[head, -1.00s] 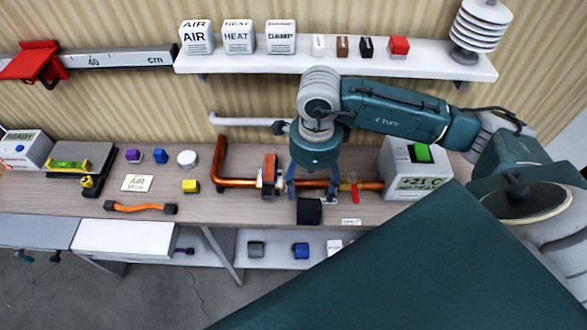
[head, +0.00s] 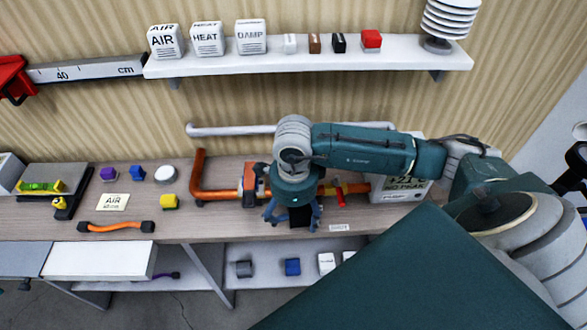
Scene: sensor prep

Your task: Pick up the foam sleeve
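A black block (head: 300,217), which looks like the foam sleeve, sits at the front edge of the bench, in front of the copper pipe (head: 220,196). My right gripper (head: 293,222) points down over it with its fingers spread, one on each side. The gripper body covers the block's upper part, and I cannot tell whether the fingers touch it. My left gripper is not in view.
The copper pipe carries an orange clamp (head: 250,180) and a red-handled valve (head: 338,194) close to the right gripper. A white box (head: 402,190) stands to the right. An orange cable (head: 115,227) and small blocks lie left. The wall shelf (head: 300,60) is above.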

